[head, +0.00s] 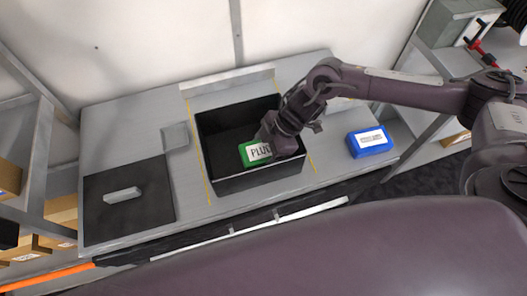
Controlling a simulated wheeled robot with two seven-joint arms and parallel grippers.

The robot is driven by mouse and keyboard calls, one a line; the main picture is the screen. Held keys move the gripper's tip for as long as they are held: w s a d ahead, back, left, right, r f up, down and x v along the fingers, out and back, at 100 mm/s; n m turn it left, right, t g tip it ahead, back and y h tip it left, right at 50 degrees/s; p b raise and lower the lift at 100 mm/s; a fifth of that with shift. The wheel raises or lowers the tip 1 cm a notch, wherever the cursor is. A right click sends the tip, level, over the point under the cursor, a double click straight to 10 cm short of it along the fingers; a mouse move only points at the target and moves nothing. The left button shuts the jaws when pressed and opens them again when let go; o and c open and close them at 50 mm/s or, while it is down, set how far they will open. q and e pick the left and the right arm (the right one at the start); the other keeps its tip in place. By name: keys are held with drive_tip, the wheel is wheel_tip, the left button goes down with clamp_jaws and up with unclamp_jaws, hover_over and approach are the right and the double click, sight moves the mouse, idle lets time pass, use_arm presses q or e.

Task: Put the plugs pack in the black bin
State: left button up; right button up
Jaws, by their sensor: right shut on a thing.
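The plugs pack (255,153) is a green box with a white label reading "PLUG", partly hidden by my right gripper. My right gripper (268,145) is shut on the pack, over the inside of the black bin (245,182). The black bin is an open box on the grey bench, between two yellow lines. I cannot tell whether the pack touches the bin floor. My left gripper is not in view.
A blue pack (370,141) with a white label lies on the grey bench (190,205) right of the bin. A black mat (130,215) with a small grey block (122,195) lies at the left. Shelves with boxes stand at both sides.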

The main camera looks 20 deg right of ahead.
drive_tip(key=shift+f, duration=0.9)
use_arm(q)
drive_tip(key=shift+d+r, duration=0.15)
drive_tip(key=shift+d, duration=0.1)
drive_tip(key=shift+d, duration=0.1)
use_arm(e)
drive_tip(key=shift+f, duration=0.3)
drive_tip(key=o, duration=0.8)
drive_tip(key=shift+s, duration=0.1)
